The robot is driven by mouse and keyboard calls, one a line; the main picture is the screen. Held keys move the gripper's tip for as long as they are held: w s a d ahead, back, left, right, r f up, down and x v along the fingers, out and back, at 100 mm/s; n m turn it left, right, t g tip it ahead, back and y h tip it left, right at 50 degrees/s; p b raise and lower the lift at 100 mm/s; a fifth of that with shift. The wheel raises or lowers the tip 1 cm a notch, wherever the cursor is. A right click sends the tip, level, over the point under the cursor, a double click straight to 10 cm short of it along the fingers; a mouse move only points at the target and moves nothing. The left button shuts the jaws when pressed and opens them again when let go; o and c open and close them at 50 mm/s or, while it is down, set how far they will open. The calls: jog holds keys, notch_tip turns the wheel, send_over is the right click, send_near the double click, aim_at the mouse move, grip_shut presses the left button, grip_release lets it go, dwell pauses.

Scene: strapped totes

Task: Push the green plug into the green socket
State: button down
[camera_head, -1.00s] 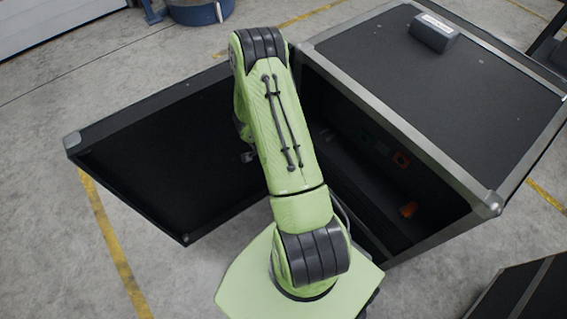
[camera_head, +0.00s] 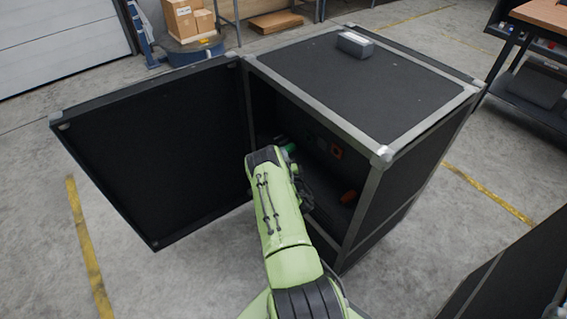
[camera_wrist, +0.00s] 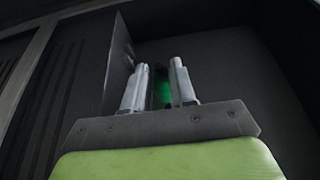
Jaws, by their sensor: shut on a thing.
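My gripper (camera_wrist: 162,72) is shut on the green plug (camera_wrist: 164,95), which shows as a green patch between the two pale fingers in the wrist view. In the head view the green plug (camera_head: 289,148) shows just past the end of my arm, inside the open front of the black case (camera_head: 372,228). The green socket (camera_head: 306,132) appears as a small dim green spot on the case's inner back wall, slightly above and right of the plug. A gap seems to lie between them. My fingers are mostly hidden by the arm in the head view.
An orange socket (camera_head: 336,152) sits right of the green one, and an orange plug (camera_head: 348,197) lies lower in the case. The case door (camera_head: 150,150) stands open at left. A grey box (camera_head: 355,45) rests on top. The case's metal-edged frame borders the opening.

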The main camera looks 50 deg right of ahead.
aim_at(295, 149)
jog(key=shift+s+d+f+b, duration=0.15)
jog(key=shift+d+b, duration=0.1)
jog(key=shift+d, duration=0.55)
jog(key=shift+s+d+r+b, duration=0.1)
jog(key=shift+s+d+b, duration=0.15)
jog(key=shift+d, duration=0.55)
jog(key=shift+s+d+f+b, duration=0.1)
jog(key=shift+d+b, duration=0.15)
jog(key=shift+d, duration=1.05)
jog(key=shift+s, duration=0.1)
jog(key=shift+r+p, duration=0.2)
jog(key=shift+p, duration=0.2)
jog(key=shift+s+d, duration=0.15)
jog(key=shift+d, duration=0.35)
jog(key=c, duration=0.8)
grip_release()
jog(key=shift+c, duration=0.2)
